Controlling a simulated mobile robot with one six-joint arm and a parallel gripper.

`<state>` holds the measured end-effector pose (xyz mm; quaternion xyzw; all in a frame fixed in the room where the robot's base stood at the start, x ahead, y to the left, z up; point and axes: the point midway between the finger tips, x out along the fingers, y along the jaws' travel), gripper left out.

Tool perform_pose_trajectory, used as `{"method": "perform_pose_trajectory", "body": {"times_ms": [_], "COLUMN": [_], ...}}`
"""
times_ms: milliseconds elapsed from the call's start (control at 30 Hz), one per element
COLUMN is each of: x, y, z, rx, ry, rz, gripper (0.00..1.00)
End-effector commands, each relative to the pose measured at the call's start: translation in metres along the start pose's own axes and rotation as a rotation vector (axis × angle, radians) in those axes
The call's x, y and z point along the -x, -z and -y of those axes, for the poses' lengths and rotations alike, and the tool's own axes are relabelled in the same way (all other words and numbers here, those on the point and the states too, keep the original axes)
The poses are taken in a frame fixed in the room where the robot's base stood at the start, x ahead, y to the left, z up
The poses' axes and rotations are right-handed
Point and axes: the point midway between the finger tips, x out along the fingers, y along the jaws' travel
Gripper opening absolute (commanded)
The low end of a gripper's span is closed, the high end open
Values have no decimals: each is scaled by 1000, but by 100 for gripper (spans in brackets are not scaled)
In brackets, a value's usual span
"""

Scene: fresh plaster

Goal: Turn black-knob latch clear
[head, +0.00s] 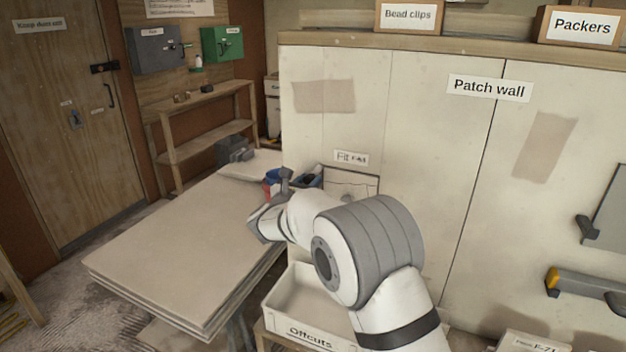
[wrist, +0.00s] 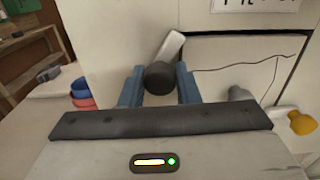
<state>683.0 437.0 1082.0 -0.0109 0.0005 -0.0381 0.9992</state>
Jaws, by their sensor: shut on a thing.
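The black knob (wrist: 160,77) sits between the two blue fingers of my gripper (wrist: 160,72) in the wrist view. My gripper is shut on it. A pale latch bar (wrist: 172,46) slants up and to the right from behind the knob, beside the upper left corner of a panel with a dark top edge (wrist: 245,40). In the head view the panel (head: 352,184) shows under a label, and my arm hides part of it. A grey knob (wrist: 240,93) and a yellow knob (wrist: 302,122) show lower right in the wrist view.
A board-topped table (head: 180,245) stands left of my arm. An Offcuts crate (head: 300,330) is below it. Blue and red containers (wrist: 84,95) stand left of the fingers. The patch wall (head: 440,150) rises behind, with a yellow-ended tool (head: 580,283) at right.

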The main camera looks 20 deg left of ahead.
Motion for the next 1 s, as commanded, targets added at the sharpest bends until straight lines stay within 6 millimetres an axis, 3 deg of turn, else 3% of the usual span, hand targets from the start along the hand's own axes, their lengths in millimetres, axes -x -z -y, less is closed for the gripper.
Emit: {"method": "perform_pose_trajectory", "body": {"times_ms": [600,1000], "x": [0,0], "y": [-1,0], "z": [2,1], "rx": [556,748], "ry": [-1,-2], "rz": [-4,-1], "gripper": [6,7]}}
